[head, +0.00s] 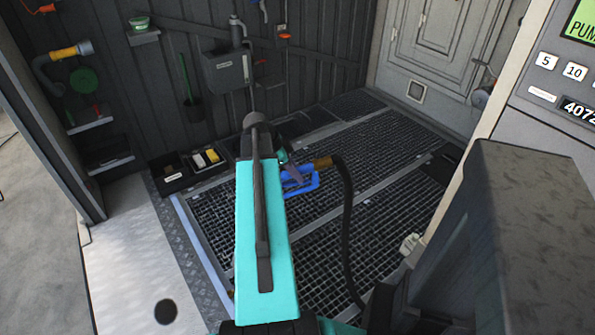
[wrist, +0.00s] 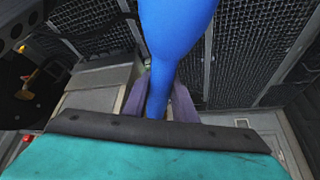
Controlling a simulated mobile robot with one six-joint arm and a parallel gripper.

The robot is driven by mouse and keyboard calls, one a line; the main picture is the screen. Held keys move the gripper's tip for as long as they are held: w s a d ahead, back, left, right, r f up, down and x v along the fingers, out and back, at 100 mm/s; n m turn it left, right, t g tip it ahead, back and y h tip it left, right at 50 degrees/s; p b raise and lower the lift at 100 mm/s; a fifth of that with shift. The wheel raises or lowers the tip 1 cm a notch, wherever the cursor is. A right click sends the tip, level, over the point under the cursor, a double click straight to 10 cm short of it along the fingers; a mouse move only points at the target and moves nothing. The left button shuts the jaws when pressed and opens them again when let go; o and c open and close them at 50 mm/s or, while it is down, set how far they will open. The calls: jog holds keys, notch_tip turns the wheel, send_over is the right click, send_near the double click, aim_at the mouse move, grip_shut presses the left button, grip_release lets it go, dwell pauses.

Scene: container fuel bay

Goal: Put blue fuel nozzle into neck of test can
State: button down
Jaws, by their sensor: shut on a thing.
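The blue fuel nozzle (head: 302,183) is over the floor grating in the head view, partly hidden behind my arm. A brown fitting (head: 322,162) joins it to a black hose (head: 348,230) that hangs down on the right. In the wrist view the blue nozzle (wrist: 178,30) runs down between the two purple-grey fingers of my gripper (wrist: 158,102). My gripper is shut on it, and it is clear of the floor as far as I can tell. I cannot make out the test can or its neck in either view.
Metal grating (head: 385,165) covers the floor. A black tray (head: 207,160) with yellow and white items lies by the back wall. A grey box (head: 230,70) hangs on that wall. A pump panel (head: 560,75) stands at the right.

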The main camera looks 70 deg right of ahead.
aim_at(295, 182)
jog(key=shift+w+f, duration=0.15)
jog(key=shift+f, duration=0.15)
jog(key=shift+f+b, duration=0.45)
dwell(0.7)
jog(key=shift+f+b, duration=0.7)
jog(key=shift+f, duration=0.75)
jog(key=shift+f+b, duration=1.45)
jog(key=shift+f, duration=0.6)
